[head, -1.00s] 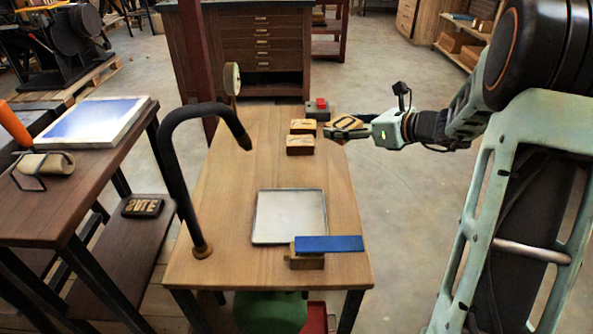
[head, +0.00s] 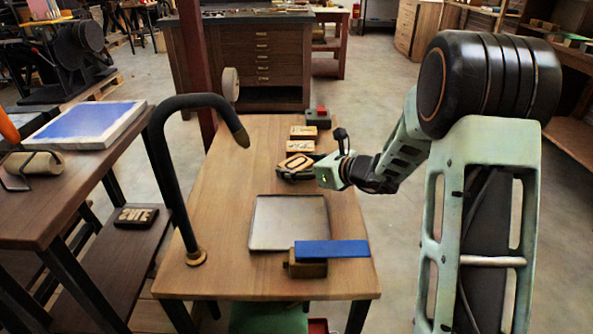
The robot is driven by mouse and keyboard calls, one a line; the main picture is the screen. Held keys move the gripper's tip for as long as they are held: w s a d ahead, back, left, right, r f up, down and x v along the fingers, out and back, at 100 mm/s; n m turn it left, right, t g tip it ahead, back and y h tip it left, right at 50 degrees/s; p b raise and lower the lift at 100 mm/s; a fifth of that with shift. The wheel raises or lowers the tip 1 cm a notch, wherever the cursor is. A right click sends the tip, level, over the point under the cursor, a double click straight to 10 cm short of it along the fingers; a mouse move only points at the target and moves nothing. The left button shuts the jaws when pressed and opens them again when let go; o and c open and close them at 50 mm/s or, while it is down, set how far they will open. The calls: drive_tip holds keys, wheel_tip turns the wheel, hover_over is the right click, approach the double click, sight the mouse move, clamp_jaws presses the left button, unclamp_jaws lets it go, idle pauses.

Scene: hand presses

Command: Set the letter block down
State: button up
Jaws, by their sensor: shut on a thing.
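The letter block (head: 297,162) is a small wooden block with a dark raised letter on its upper face. My gripper (head: 298,172) is shut on it above the right part of the wooden table (head: 222,225), beyond the metal tray. A small gap to the table cannot be judged from this view. The fingers partly hide the block's lower sides.
A shallow metal tray (head: 289,223) lies in the middle of the table. Two more wooden blocks (head: 302,146) (head: 304,132) and a grey block with a red top (head: 318,117) sit behind. A black curved pipe (head: 160,150) rises at left.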

drive_tip(key=shift+f, duration=0.15)
drive_tip(key=o, duration=1.3)
drive_tip(key=shift+f, duration=0.15)
drive_tip(key=shift+o, duration=0.2)
drive_tip(key=p+v, duration=0.2)
drive_tip(key=v, duration=0.8)
drive_tip(key=shift+s+d+r+p, duration=0.2)
drive_tip(key=shift+d+r+p, duration=0.05)
drive_tip(key=shift+p, duration=0.1)
drive_tip(key=shift+s+d+r, duration=0.15)
drive_tip(key=shift+s+d, duration=0.3)
drive_tip(key=shift+s, duration=0.05)
